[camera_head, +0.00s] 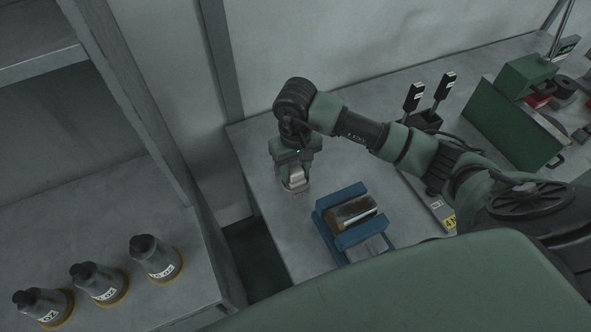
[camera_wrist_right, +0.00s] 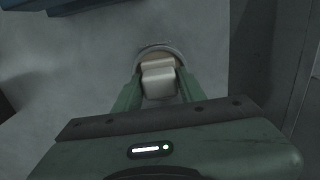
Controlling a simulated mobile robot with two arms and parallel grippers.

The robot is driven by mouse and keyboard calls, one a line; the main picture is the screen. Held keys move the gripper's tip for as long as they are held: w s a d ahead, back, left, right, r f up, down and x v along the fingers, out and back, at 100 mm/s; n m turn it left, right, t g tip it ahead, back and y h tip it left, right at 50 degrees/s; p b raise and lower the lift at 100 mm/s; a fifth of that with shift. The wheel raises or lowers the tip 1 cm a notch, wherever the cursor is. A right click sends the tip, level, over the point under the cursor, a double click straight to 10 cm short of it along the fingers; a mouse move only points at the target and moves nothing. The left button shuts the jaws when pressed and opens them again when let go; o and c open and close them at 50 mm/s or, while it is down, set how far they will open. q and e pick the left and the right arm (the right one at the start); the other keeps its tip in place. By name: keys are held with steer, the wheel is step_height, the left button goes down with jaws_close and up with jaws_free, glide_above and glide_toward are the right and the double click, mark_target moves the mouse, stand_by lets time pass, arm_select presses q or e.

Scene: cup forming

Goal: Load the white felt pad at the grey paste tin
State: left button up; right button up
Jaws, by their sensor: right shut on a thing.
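My right gripper (camera_head: 295,178) is shut on the white felt pad (camera_wrist_right: 158,80), a pale block between the two green fingers in the right wrist view. The pad also shows in the head view (camera_head: 296,173), below the jaws. The round grey paste tin (camera_wrist_right: 172,47) lies right at the pad, its rim and some tan inside showing around it. In the head view the tin is mostly hidden by the gripper and pad. I cannot tell whether the pad touches the paste. My left gripper is not in view.
Two black-handled tools (camera_head: 413,97) stand in a holder behind. A green plate (camera_head: 512,125) is farther right. Several labelled dark-topped flasks (camera_head: 156,256) stand on the left bench.

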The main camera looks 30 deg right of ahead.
mark_target(296, 170)
steer(key=shift+s+f+b, duration=0.1)
steer(key=shift+f+b, duration=0.05)
steer(key=shift+b, duration=0.15)
stand_by(1.1)
steer(key=shift+r+p, duration=1.1)
steer(key=shift+r, duration=1.4)
steer(key=shift+r+p, duration=0.4)
steer(key=shift+r, duration=0.7)
